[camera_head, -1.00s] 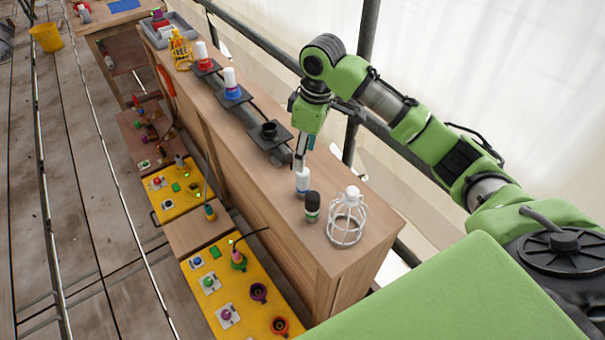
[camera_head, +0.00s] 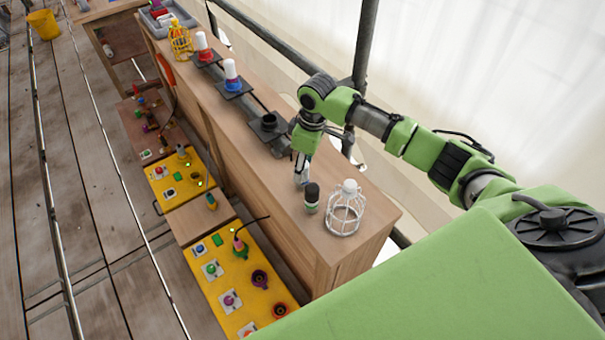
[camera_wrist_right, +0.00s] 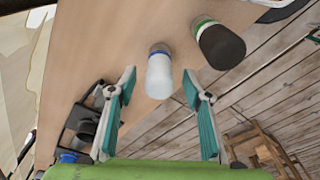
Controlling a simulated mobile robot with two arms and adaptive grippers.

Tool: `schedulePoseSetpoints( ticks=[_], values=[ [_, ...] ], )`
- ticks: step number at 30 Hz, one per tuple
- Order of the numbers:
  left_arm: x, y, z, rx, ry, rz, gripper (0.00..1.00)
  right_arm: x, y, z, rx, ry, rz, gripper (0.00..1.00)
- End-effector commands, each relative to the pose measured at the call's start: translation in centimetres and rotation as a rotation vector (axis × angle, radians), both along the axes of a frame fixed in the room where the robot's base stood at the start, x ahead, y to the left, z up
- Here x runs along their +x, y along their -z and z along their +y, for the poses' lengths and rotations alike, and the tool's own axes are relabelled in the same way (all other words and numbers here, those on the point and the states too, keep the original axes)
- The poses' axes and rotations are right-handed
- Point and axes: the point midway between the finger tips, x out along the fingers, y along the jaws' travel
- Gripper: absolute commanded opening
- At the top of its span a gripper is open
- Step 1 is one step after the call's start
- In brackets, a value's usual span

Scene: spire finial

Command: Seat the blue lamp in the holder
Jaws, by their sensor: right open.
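A white lamp with a blue collar (camera_wrist_right: 159,76) stands on the wooden bench top, between the spread fingers of my right gripper (camera_wrist_right: 158,92) in the wrist view. A gap shows on each side of it, so the gripper is open. In the head view, the right gripper (camera_head: 302,176) points down at this lamp and mostly hides it. An empty black holder (camera_head: 268,124) on a square plate sits farther back along the bench. Beyond it, a white lamp with a blue base (camera_head: 232,76) and one with a red base (camera_head: 203,46) stand on similar plates. My left gripper is out of view.
A dark-capped cylinder with a green band (camera_head: 312,197) stands close beside the lamp; it also shows in the wrist view (camera_wrist_right: 220,45). A white wire cage (camera_head: 345,211) stands near the bench end. A yellow cage (camera_head: 180,40) and grey bin (camera_head: 150,22) are at the far end.

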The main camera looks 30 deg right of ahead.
Motion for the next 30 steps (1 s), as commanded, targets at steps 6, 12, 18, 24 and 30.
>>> schedulePoseSetpoints(
  ticks=[6, 12, 18, 24, 30],
  values=[
    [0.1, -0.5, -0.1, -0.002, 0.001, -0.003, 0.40, 0.2, 1.8, 0.1, -0.001, 0.001, -0.001, 0.45],
    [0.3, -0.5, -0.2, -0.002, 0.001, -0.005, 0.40, 0.2, 1.9, 0.1, -0.001, 0.000, -0.002, 0.45],
    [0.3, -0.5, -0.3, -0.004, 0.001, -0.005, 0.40, 0.2, 1.8, 0.1, -0.001, 0.000, -0.002, 0.03],
    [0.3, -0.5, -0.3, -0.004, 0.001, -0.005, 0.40, 0.2, 1.8, 0.1, -0.001, 0.000, -0.002, 0.03],
    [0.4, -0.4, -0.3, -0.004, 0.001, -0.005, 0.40, 0.3, 1.3, 0.1, -0.001, 0.001, -0.003, 0.03]
  ],
)
